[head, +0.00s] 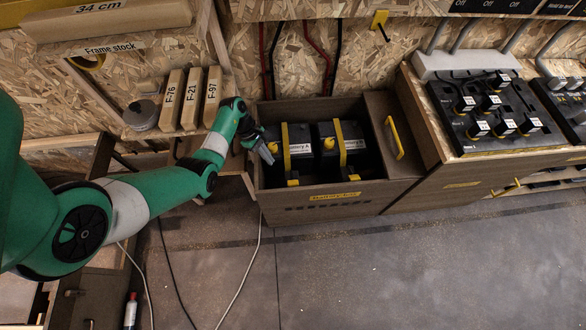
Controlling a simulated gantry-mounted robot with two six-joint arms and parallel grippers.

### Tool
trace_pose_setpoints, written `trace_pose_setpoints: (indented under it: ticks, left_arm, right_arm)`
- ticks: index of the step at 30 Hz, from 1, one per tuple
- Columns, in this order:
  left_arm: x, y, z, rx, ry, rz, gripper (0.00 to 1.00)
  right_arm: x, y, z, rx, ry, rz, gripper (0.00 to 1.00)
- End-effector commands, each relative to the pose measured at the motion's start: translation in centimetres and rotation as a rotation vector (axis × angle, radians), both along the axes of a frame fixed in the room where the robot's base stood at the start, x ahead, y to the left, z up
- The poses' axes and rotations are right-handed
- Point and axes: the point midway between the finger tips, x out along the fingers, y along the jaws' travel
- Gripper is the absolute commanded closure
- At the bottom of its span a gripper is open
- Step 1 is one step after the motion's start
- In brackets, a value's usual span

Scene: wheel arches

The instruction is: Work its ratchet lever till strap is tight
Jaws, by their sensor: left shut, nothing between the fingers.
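Two dark batteries, the left one (299,136) and the right one (353,131), stand side by side in an open brown box (335,207). A yellow strap runs over each, the left strap (285,138) and the right strap (340,140). Small yellow fittings show at the straps, one at the front of the left strap (292,183) and one beside the right battery (328,143). I cannot tell which is the ratchet lever, or how tight either strap is. My left gripper (268,153) is shut and empty at the left battery's left side, close to a yellow fitting. My right gripper is out of view.
A yellow handle (394,137) is on the brown panel at the box's right. Chargers with several batteries (490,112) stand on the right bench. Upright frame blocks (191,100) stand close behind my left arm.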

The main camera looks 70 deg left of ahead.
Motion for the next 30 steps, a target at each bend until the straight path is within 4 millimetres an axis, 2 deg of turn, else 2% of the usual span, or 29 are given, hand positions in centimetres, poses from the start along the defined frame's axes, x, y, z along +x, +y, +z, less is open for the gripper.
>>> trace_pose_setpoints:
  ticks: [12,17,20,30]
  left_arm:
    - [0.01,-0.01,-0.04,-0.001,0.001,0.004,1.0]
    - [0.01,-0.02,-0.05,-0.036,0.045,0.12,1.0]
    - [0.07,-0.04,-0.02,-0.093,0.112,0.305,1.0]
    - [0.63,-0.76,0.02,-0.414,0.452,1.202,1.0]
  right_arm:
    - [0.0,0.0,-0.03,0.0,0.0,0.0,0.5]
    - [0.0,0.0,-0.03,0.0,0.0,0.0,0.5]
    - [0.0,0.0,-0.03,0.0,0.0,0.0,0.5]
    - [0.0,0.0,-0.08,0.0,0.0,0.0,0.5]
